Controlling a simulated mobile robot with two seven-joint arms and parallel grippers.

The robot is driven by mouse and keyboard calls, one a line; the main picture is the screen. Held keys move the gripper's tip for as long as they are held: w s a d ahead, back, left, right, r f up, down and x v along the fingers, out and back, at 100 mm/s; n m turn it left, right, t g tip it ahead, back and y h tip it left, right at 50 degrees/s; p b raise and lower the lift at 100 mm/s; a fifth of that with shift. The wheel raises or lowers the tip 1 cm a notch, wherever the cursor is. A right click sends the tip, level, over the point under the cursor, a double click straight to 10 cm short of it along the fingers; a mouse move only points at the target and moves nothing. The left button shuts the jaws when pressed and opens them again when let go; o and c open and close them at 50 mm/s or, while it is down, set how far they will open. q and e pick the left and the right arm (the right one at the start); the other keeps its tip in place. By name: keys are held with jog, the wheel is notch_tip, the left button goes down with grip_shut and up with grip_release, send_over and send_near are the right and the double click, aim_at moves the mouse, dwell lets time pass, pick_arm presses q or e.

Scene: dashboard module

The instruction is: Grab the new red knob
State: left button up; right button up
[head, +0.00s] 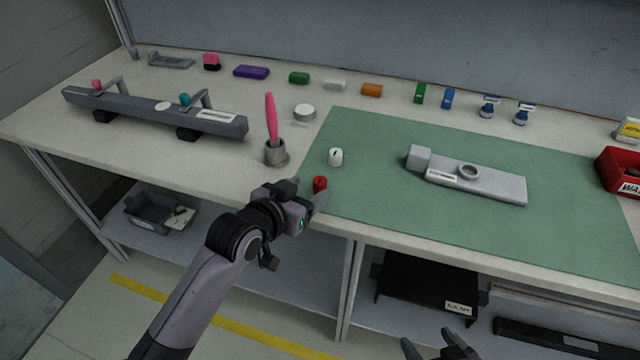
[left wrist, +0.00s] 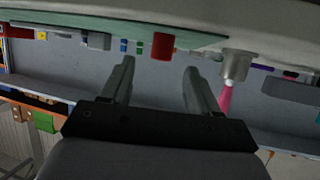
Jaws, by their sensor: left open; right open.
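The red knob (head: 320,183) stands on the green mat (head: 400,215) near its front left corner. In the left wrist view, which is upside down, the red knob (left wrist: 163,46) appears ahead of the fingertips and between their lines. My left gripper (head: 312,196) is open at the table's front edge, right beside the knob in the head view; the fingers partly overlap it there. The left gripper (left wrist: 158,68) looks empty in its wrist view. My right gripper (head: 428,340) is open, low in front of the table, only its fingertips showing.
A white knob (head: 335,157) stands just behind the red one. A grey cup (head: 276,152) with a pink-handled tool is to the left. A grey module (head: 480,184) lies on the mat, with a red bin (head: 622,172) at right. Small coloured items line the back.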

aim_at(319, 181)
pick_arm(q)
jog(key=shift+x, duration=2.25)
jog(key=shift+w+a+r, duration=0.1)
jog(key=shift+r, duration=0.1)
jog(key=c, duration=1.1)
